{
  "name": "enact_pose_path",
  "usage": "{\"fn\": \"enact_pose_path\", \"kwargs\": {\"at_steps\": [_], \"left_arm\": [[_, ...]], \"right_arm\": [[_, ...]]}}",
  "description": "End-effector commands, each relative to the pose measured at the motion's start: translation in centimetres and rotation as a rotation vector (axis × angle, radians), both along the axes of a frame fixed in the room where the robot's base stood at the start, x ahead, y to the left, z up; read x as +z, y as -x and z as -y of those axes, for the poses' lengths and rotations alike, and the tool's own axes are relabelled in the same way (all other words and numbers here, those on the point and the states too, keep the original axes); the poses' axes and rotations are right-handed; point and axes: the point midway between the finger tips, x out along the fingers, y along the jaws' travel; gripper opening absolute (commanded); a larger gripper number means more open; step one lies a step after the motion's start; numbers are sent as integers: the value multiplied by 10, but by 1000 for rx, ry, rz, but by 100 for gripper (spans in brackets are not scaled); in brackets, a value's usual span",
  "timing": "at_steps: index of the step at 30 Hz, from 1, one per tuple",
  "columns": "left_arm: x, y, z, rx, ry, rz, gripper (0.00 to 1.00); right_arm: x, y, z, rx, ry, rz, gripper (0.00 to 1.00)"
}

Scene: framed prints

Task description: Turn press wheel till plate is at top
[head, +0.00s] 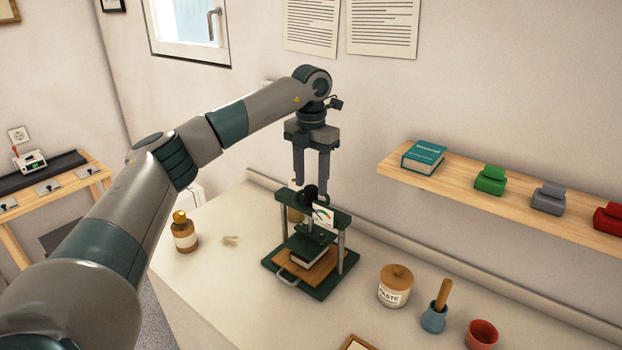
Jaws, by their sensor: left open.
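A small green press (338,284) stands on the counter, with a green top beam, two light posts and a green base with a handle at the front. A dark round knob, seemingly the press wheel (311,194), sits on top of the beam. Below the beam, a dark green plate or book (308,247) lies over a wooden board; I cannot clearly tell plate from book. A white gauge card (323,214) hangs at the front of the beam. My left gripper (310,186) points down, open, its fingers at the wheel's two sides; contact cannot be told. My right gripper is not in view.
An amber bottle (184,232) stands left of the press. A paste jar (395,286), a blue pot (433,318) and a red cup (481,334) stand to the right. A wall shelf (510,205) holds a teal book and several coloured items. The counter's front left is mostly clear.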

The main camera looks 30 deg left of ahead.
Motion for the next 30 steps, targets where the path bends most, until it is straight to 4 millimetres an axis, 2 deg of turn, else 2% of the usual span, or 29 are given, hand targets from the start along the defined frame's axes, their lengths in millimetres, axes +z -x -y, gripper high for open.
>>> {"fn": "enact_pose_path", "kwargs": {"at_steps": [6,14,19,30], "left_arm": [[-10,0,0,0,0,0,46],[-11,0,0,0,0,0,46],[-11,0,0,0,0,0,6],[-10,0,0,31,0,1,5]], "right_arm": [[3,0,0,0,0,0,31],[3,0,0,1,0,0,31],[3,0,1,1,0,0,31],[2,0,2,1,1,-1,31]]}}
